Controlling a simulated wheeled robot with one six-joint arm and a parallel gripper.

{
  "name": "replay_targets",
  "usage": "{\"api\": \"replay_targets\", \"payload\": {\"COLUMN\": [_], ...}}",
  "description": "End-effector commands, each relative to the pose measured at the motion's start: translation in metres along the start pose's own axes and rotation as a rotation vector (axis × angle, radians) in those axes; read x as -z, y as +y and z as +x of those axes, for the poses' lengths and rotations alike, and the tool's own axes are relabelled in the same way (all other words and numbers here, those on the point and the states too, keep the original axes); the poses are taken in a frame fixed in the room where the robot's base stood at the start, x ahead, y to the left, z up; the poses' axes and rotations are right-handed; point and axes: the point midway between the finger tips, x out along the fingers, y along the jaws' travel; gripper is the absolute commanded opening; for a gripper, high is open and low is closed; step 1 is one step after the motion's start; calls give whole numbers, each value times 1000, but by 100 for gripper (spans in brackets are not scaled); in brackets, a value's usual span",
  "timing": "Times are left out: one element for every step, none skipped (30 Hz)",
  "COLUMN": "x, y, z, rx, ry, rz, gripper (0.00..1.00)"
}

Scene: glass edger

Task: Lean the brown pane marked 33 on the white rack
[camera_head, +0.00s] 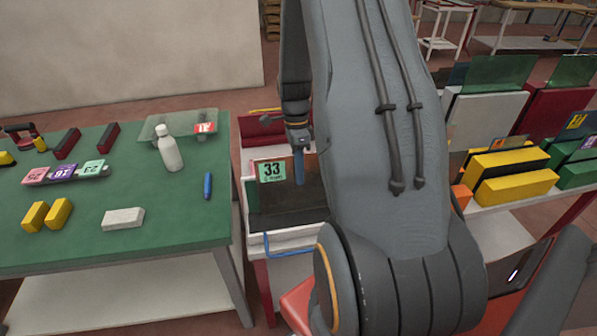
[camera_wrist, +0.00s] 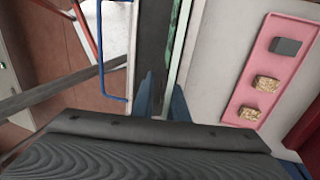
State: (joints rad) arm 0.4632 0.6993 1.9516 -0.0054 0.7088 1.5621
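The brown pane marked 33 (camera_head: 315,190) stands on a white cart (camera_head: 268,240), with a green label 33 on its front face. My gripper (camera_head: 299,166) points down at the pane's upper edge, right of the label, one blue finger in front of the pane. In the wrist view, the two blue fingers of my gripper (camera_wrist: 163,98) are apart, on either side of a thin edge. Contact with the pane cannot be made out. The white rack (camera_head: 484,122) stands at the right, beside a red one, with a green pane behind its top.
A green-topped table (camera_head: 160,215) at the left holds a bottle, blocks and labelled pieces. A blue handle (camera_wrist: 101,60) juts from the cart's front. A pink tray (camera_wrist: 262,55) with small blocks lies behind the pane. Yellow blocks (camera_head: 510,175) stand before the white rack.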

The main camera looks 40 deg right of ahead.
Motion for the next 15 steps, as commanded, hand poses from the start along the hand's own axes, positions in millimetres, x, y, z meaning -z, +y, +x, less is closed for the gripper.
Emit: {"api": "replay_targets", "payload": {"x": [0,0,0,0,0,0,0,0,0,0,0,0,0,0,0], "y": [-6,-6,-6,-6,-7,-7,-7,-7,-7,-8,-8,-7,-7,-8,-8], "z": [-1,-1,-1,-1,-1,-1,-1,-1,-1,-1,-1,-1,-1,-2,-3], "rx": [14,15,16,16,17,18,18,18,18,18,19,18,18,18,19], "ry": [0,0,0,0,0,0,0,0,0,0,0,0,0,0,0], "rz": [0,0,0,0,0,0,0,0,0,0,0,0,0,0,0], "gripper": [26,26,26,26,26,26,26,26,26,26,26,26,26,26,26]}}
